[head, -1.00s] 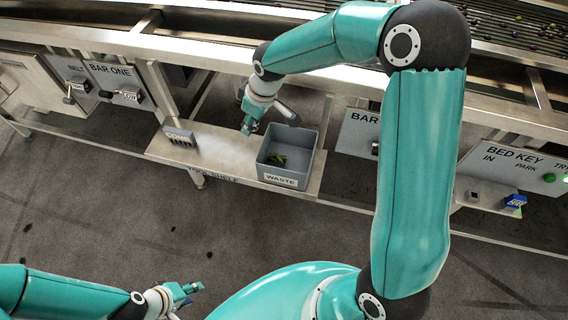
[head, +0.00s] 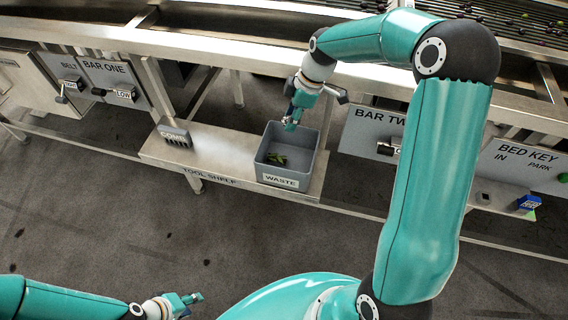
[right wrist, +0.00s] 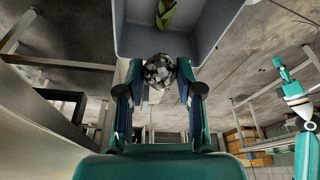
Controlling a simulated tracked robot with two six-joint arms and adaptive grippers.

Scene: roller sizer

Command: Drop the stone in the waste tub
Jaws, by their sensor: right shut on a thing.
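The waste tub (head: 315,166) is a grey open box labelled WASTE on the tool shelf, with green leafy bits inside. It also shows at the top of the right wrist view (right wrist: 205,40). My right gripper (head: 290,124) is over the tub's back left part. In the right wrist view it (right wrist: 158,85) is shut on the stone (right wrist: 158,70), a speckled grey and black lump between the fingertips. The stone cannot be made out in the head view. My left gripper (head: 194,298) is low at the bottom left, away from the tub; its fingers are too small to judge.
The tool shelf (head: 217,150) is bare between the comb holder (head: 175,136) and the tub. The BAR ONE panel (head: 108,84) is at left, the BAR TWO panel (head: 372,132) right of the tub. A blue block (head: 527,203) sits at far right. Rollers run along the top.

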